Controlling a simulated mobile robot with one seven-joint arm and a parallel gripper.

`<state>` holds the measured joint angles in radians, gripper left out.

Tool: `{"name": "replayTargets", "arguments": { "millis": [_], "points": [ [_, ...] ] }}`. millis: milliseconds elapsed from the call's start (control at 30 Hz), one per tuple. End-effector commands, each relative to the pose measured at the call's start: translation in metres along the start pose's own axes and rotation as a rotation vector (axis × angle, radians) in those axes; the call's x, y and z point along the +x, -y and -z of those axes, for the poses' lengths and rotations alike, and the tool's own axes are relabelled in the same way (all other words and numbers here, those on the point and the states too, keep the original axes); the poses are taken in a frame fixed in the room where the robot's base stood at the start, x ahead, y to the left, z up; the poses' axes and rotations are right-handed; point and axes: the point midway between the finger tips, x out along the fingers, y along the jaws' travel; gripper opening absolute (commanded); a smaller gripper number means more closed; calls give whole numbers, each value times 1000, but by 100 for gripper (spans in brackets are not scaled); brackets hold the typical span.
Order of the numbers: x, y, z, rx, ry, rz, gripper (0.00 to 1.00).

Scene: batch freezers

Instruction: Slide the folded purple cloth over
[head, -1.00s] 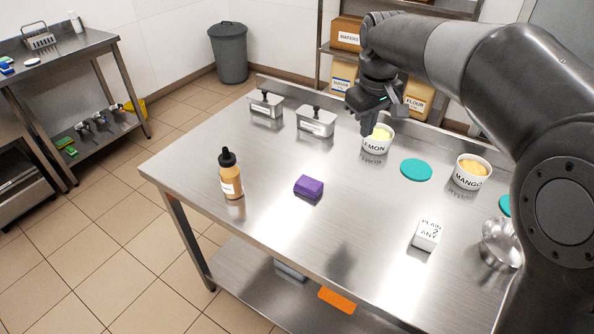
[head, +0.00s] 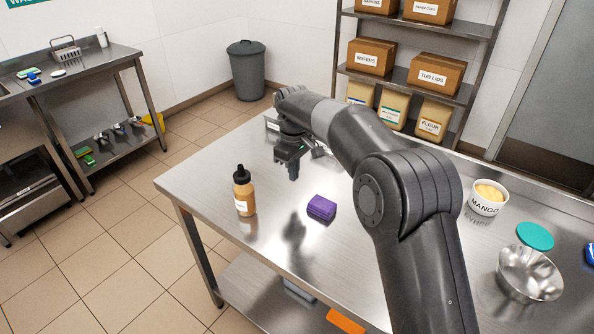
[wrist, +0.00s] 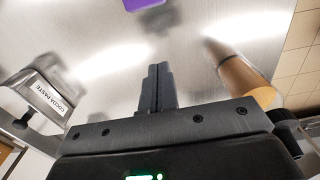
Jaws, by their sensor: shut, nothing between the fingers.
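The folded purple cloth (head: 321,208) lies on the steel table (head: 215,172), between the squeeze bottle and my arm. Its edge also shows at the top of the wrist view (wrist: 146,4). My gripper (head: 293,174) is above the table, behind and left of the cloth, apart from it. In the wrist view its fingers (wrist: 158,72) are together with nothing between them.
A brown squeeze bottle (head: 244,193) with a black cap stands left of the cloth. A metal container labelled cocoa paste (wrist: 47,93) is near the gripper. A mango tub (head: 487,198), a teal disc (head: 535,236) and a steel bowl (head: 529,273) are at the right.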

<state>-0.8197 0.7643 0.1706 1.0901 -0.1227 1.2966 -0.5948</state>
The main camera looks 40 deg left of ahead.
Motion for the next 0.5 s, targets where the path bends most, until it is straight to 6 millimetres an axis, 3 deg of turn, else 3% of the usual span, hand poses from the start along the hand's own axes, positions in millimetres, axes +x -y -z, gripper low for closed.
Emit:
{"name": "replayTargets", "arguments": {
  "millis": [300, 500],
  "points": [
    [71, 1, 0, 0, 3, 3, 0],
    [66, 0, -28, 3, 1, 0, 0]
  ]
}}
